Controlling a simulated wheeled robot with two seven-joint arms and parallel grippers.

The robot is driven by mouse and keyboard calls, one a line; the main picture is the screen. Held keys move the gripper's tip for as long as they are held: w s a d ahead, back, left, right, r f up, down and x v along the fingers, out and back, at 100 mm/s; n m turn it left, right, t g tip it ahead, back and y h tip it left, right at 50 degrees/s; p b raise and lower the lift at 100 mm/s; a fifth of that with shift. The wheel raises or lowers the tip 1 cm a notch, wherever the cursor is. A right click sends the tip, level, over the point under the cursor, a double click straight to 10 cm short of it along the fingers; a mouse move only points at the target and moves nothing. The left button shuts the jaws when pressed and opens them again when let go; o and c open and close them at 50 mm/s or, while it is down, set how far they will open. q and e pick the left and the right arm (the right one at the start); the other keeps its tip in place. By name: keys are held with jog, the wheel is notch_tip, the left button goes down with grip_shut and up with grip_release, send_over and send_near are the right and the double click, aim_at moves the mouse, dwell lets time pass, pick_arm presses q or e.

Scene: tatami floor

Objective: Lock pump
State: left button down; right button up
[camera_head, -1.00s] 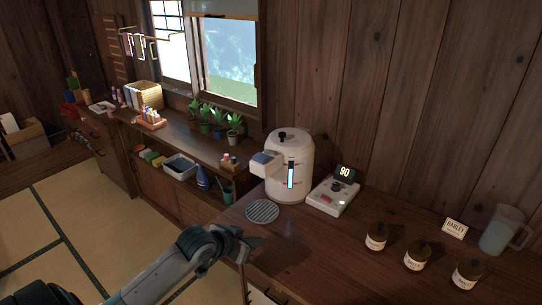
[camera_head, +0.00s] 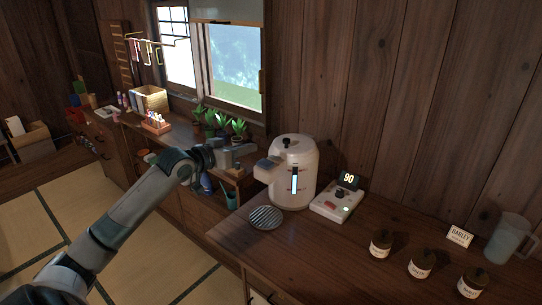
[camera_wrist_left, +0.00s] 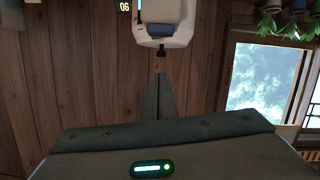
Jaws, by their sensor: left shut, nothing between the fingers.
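The white pump pot (camera_head: 304,180) stands upright on the counter, with a black knob (camera_head: 288,142) on its lid, a grey-topped spout at its left and a lit blue level strip in front. My left gripper (camera_head: 255,149) is shut and empty, raised to about lid height at the left of the pot in the head view, apart from the knob. In the left wrist view the pot (camera_wrist_left: 182,40) appears upside down at the top, with its knob (camera_wrist_left: 160,51) just beyond my closed fingertips (camera_wrist_left: 159,76). My right gripper is out of view.
A control box (camera_head: 337,201) with a display reading 90 sits right of the pot. A round grille (camera_head: 266,217) lies below the spout. Several labelled jars (camera_head: 421,265) and a clear jug (camera_head: 510,238) stand at the right. Potted plants (camera_head: 222,123) line the shelf behind my arm.

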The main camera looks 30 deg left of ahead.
pick_arm(q)
jog(key=shift+w, duration=0.1)
jog(key=p, duration=0.4)
send_over(271, 155)
jog(key=s+d, duration=0.2)
jog(key=s, duration=0.1)
notch_tip(271, 155, down, 2)
jog(key=shift+s+a+f, duration=0.1)
jog(key=shift+s+d+f+p, duration=0.1)
jog(key=shift+f+p, duration=0.15)
jog(key=shift+f, duration=0.35)
jog(key=shift+s+d+f+p, duration=0.1)
jog(key=shift+f+p, duration=0.15)
jog(key=shift+f, duration=0.35)
jog(key=shift+d+f, duration=0.15)
jog(key=shift+f, duration=0.75)
